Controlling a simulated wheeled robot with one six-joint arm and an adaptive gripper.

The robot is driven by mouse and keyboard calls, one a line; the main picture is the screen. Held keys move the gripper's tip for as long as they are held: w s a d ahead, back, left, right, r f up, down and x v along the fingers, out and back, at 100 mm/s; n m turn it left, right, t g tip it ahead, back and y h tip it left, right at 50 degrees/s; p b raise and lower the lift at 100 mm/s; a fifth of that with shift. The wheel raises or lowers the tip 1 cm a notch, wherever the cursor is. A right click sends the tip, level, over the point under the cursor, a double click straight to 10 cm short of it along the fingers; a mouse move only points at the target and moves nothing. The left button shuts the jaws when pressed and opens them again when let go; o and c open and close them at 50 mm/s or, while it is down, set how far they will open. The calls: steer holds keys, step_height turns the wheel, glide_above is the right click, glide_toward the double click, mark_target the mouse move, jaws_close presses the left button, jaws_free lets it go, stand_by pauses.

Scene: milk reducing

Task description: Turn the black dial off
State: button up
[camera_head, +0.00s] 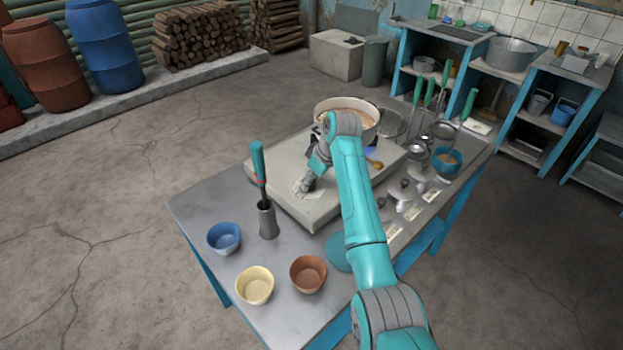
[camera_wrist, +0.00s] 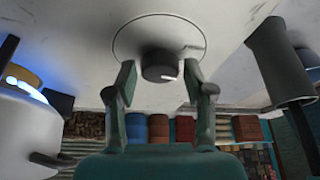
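The black dial (camera_wrist: 160,64) is a round dark knob with a small white mark, set on a pale disc on the stove's light surface. In the wrist view it sits between and just beyond the two fingertips of my gripper (camera_wrist: 161,80). The fingers are spread apart, with gaps on both sides of the dial. In the head view my gripper (camera_head: 308,184) is low at the left part of the stove slab (camera_head: 284,205), and the dial is hidden there. A blue flame (camera_wrist: 32,90) glows by the burner in the wrist view.
A pot (camera_head: 350,108) with brown contents stands on the stove's far side. A metal holder (camera_head: 268,221) with a teal-handled utensil is left of my gripper. Blue (camera_head: 224,238), yellow (camera_head: 255,286) and brown (camera_head: 308,273) bowls stand in front. Ladles and tools crowd the right side.

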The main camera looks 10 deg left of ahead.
steer(key=c, duration=0.6)
steer(key=shift+m, duration=0.3)
steer(key=m, duration=0.1)
steer(key=m+t, duration=0.1)
steer(key=m, duration=0.1)
steer(key=shift+s+a+m+t+h, duration=0.1)
steer(key=shift+s+m+t+h, duration=0.05)
steer(key=shift+m+t+h, duration=0.2)
steer(key=m+h, duration=0.1)
steer(key=m, duration=0.2)
steer(key=shift+a+m+t, duration=0.1)
steer(key=shift+m+t, duration=0.15)
steer(key=shift+t, duration=0.1)
steer(key=m+h, duration=0.2)
steer(key=m, duration=0.2)
steer(key=shift+s+a, duration=0.1)
steer(key=shift+a, duration=0.05)
steer(key=shift+a+m+h, duration=0.1)
steer(key=shift+m+h, duration=0.65)
steer(key=shift+m, duration=1.35)
